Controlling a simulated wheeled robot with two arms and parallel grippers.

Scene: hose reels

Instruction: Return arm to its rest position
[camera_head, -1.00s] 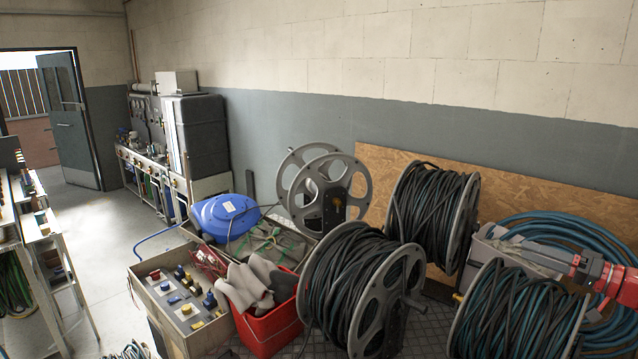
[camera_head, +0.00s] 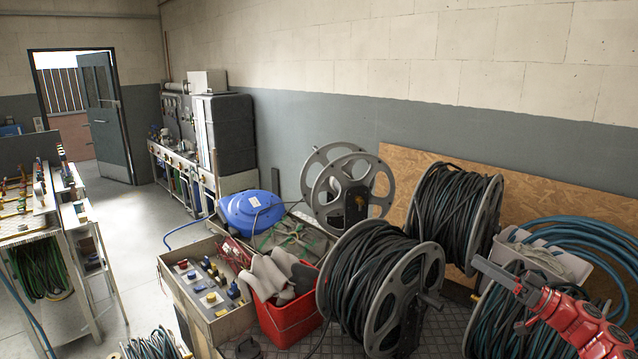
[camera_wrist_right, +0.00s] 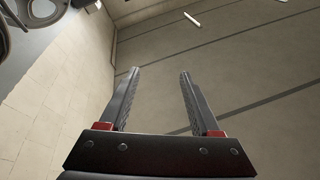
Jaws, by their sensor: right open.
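My right gripper (camera_head: 490,266) is at the lower right of the head view, on a red arm that comes in from the right edge. It is in front of the hose reels there and holds nothing. In the right wrist view my right gripper (camera_wrist_right: 154,74) shows its two dark fingers spread apart, with an empty gap between them. Behind them are a plain ceiling-like surface with dark lines and a pale block wall. My left gripper is in neither view.
A reel of black cable (camera_head: 372,275) stands left of my right gripper, with another cable reel (camera_head: 455,215) behind it. A red bucket (camera_head: 290,322) holding gloves and a control box (camera_head: 180,290) stand further left. Open floor (camera_head: 125,225) lies near the door.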

